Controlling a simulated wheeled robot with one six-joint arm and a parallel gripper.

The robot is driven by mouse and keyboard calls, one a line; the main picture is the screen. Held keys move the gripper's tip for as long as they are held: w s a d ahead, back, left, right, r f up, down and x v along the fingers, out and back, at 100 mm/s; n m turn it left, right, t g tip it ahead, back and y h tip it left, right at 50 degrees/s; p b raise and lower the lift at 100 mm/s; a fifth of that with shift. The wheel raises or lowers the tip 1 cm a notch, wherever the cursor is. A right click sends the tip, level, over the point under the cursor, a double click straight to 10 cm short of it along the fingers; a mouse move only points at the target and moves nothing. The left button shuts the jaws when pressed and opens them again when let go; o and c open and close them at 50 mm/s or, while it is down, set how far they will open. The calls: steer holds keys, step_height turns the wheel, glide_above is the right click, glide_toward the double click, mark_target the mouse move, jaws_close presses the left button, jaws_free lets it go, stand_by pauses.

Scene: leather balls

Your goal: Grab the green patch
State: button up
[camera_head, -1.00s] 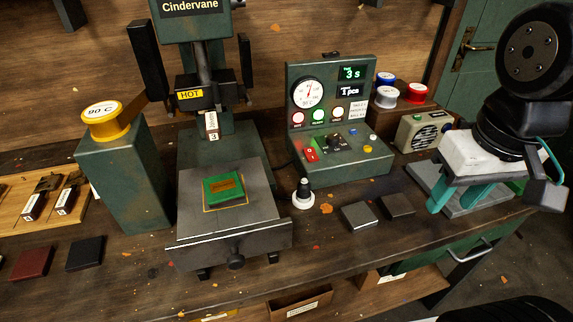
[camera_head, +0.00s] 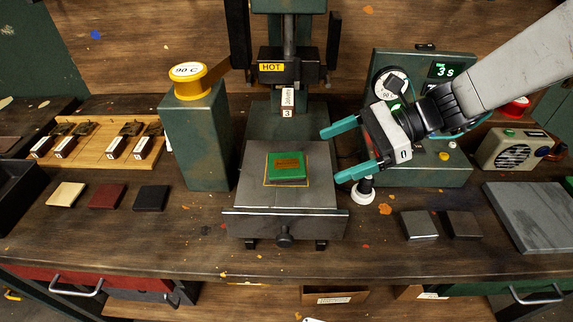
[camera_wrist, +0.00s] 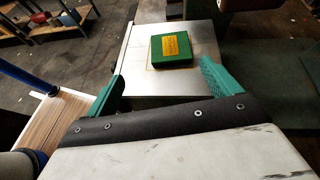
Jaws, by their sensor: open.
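The green patch (camera_head: 287,168) lies flat on the grey press bed (camera_head: 320,195), inside a thin yellow outline. It has a brown marking on its top. My gripper (camera_head: 338,152) is open and empty, to the right of the patch and apart from it, with its teal fingers pointing left toward it. In the wrist view the patch (camera_wrist: 176,48) shows beyond the fingertips, and the gripper (camera_wrist: 160,82) has its fingers spread wide.
The press head with a HOT label (camera_head: 272,68) hangs above and behind the patch. A green post with a yellow spool (camera_head: 190,80) stands left. A white-based stamp (camera_head: 363,192) stands just below my gripper. Dark squares (camera_head: 419,225) lie right; other squares (camera_head: 107,195) lie left.

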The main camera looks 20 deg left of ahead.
mark_target(287, 164)
steer(key=shift+w+a+f+m, duration=0.25)
steer(key=shift+a, duration=0.2)
steer(key=shift+w+a+f+m, duration=0.2)
steer(key=shift+a+f+m, duration=0.05)
steer(key=shift+a, duration=0.15)
steer(key=x, duration=0.7)
steer(key=shift+a+r, duration=0.1)
steer(key=shift+a, duration=0.25)
steer(key=c, duration=1.1)
